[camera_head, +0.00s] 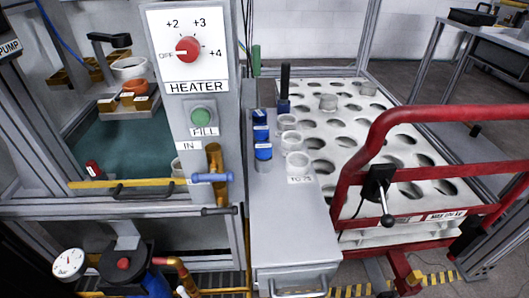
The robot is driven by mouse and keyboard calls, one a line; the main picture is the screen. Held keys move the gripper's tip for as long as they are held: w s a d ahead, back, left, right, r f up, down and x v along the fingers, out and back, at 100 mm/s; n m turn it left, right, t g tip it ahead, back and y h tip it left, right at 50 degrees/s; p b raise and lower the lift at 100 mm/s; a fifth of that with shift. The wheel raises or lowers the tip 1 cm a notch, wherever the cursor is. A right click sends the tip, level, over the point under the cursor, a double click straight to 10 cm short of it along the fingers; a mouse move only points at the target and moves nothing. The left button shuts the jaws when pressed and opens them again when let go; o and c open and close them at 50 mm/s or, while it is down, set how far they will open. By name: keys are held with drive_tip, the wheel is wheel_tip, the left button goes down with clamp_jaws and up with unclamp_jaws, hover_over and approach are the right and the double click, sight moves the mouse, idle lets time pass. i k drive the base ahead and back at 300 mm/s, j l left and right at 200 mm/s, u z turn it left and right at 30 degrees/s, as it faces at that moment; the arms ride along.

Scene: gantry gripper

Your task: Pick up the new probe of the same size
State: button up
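No part of my gripper shows in the head view. I cannot tell for certain which thing is the new probe. Small blue pieces stand in a row on the left edge of the grey bench: one at the back (260,117), one in the middle (260,133) and a rounder one with a pale label in front (263,152). To their right are pale round cups or sockets: back (287,122), middle (291,140) and front (298,161). A dark upright rod with a blue base (284,92) stands behind them. Their exact sizes cannot be told.
A white plate with several round holes (330,128) lies right of the bench (285,225). A red frame (440,113) with a black lever (378,190) stands before it. The heater panel (188,48) and a teal basin (130,145) are left.

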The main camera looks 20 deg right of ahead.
sight(263, 150)
drive_tip(key=l+u, duration=0.1)
drive_tip(key=l, duration=0.6)
drive_tip(key=i+l, duration=0.1)
drive_tip(key=l, duration=0.6)
drive_tip(key=j+u, duration=0.05)
